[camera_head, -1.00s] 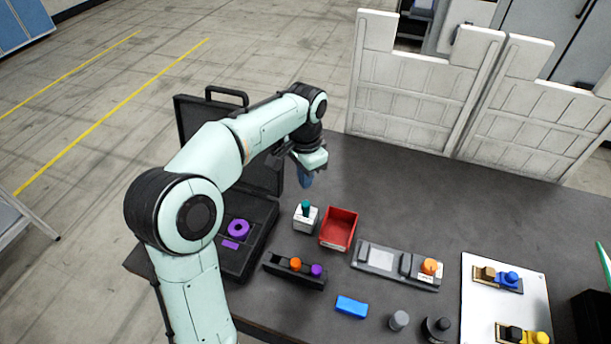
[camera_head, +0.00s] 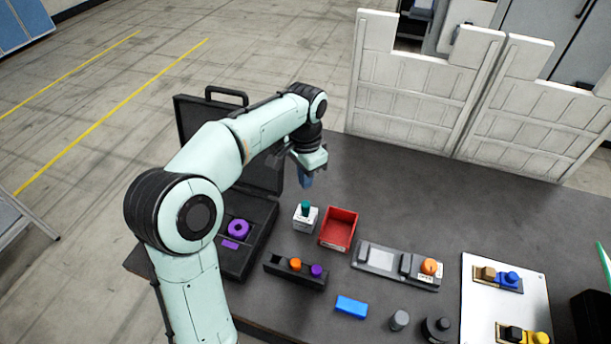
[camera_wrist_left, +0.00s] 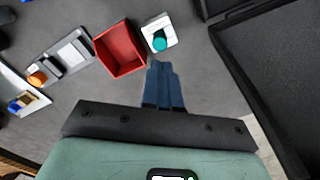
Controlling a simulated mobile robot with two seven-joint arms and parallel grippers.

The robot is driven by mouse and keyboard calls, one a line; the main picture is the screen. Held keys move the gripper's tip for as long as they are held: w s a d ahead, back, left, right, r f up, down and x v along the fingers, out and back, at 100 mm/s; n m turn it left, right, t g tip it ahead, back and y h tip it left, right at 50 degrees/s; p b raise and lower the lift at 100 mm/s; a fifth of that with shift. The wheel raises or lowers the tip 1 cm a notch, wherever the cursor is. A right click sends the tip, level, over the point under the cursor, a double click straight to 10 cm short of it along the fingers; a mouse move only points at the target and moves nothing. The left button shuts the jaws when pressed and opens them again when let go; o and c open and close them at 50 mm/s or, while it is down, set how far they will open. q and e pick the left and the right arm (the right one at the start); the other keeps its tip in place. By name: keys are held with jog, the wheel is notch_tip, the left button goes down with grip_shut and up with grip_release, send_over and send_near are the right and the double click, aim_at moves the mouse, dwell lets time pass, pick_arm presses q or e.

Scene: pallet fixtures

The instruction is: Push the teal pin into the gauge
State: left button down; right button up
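The teal pin (camera_head: 306,208) stands upright in the top of a small white block (camera_head: 305,220), which looks like the gauge. In the left wrist view the pin (camera_wrist_left: 159,44) shows as a round teal top on the white block (camera_wrist_left: 166,26). How deep it sits is hard to tell. My left gripper (camera_head: 306,182) is above and behind the block, apart from the pin. Its blue fingers (camera_wrist_left: 162,68) are together with nothing between them, pointing toward the block. My right gripper is not in view.
A red bin (camera_head: 339,230) stands right beside the block. An open black case (camera_head: 250,262) with purple parts is at left. A dark holder (camera_head: 283,274) with orange and purple pegs and a grey fixture (camera_head: 384,261) are nearer. The table behind the bin is clear.

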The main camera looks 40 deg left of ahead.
aim_at(306, 204)
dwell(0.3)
pick_arm(q)
jog(key=shift+s+f+b, duration=0.1)
jog(key=shift+f+b, duration=0.65)
jog(key=shift+f, duration=1.05)
jog(key=shift+f+b, duration=0.5)
jog(key=shift+f, duration=0.75)
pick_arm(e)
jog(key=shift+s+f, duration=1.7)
pick_arm(q)
jog(key=shift+f, duration=0.15)
jog(key=shift+f+b, duration=0.3)
jog(key=shift+f, duration=0.35)
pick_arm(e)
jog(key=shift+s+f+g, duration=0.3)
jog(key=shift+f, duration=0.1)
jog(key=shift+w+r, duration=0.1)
